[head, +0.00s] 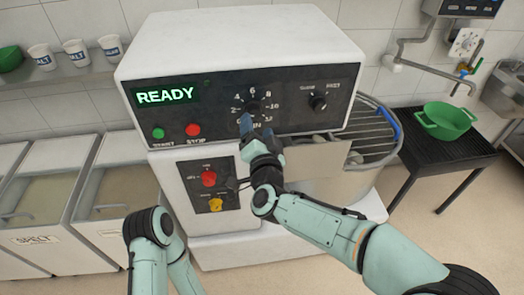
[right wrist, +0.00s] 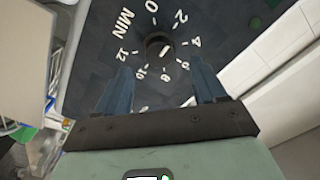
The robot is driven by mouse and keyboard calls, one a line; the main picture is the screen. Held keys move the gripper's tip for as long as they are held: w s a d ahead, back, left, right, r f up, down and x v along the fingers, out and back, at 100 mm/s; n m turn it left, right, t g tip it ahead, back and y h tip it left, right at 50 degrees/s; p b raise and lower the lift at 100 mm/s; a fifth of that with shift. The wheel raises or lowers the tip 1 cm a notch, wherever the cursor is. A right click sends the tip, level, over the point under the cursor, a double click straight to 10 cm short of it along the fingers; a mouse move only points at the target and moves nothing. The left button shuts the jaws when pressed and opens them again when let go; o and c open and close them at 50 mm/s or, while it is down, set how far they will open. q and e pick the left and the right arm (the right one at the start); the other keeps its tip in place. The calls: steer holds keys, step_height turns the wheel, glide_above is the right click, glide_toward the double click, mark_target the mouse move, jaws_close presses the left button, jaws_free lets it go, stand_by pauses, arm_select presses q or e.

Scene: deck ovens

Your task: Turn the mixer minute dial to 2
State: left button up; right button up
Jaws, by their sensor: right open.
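The minute dial (head: 252,106) is a dark round knob on the mixer's (head: 225,62) black control panel. White numbers ring it, with MIN below. In the right wrist view, the knob (right wrist: 159,46) shows a short white mark; I cannot tell exactly which number it points to. My right gripper (head: 246,122) is just in front of the panel, below the dial, and partly hides the lower markings. In the wrist view, its two blue fingers (right wrist: 160,68) are spread and empty, with the dial beyond their tips. My left arm shows at the bottom, but its gripper is out of view.
A READY display (head: 165,96), green start button (head: 158,133) and red stop button (head: 193,130) are left of the dial. Another knob (head: 318,101) is to its right. Red (head: 209,177) and yellow (head: 215,204) controls are below. A wire guard (head: 372,135) stands at the right.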

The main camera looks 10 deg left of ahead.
arm_select(q)
steer(key=shift+s+f+b, duration=0.25)
steer(key=shift+f+b, duration=0.35)
steer(key=shift+f, duration=0.15)
arm_select(e)
steer(key=v, duration=0.8)
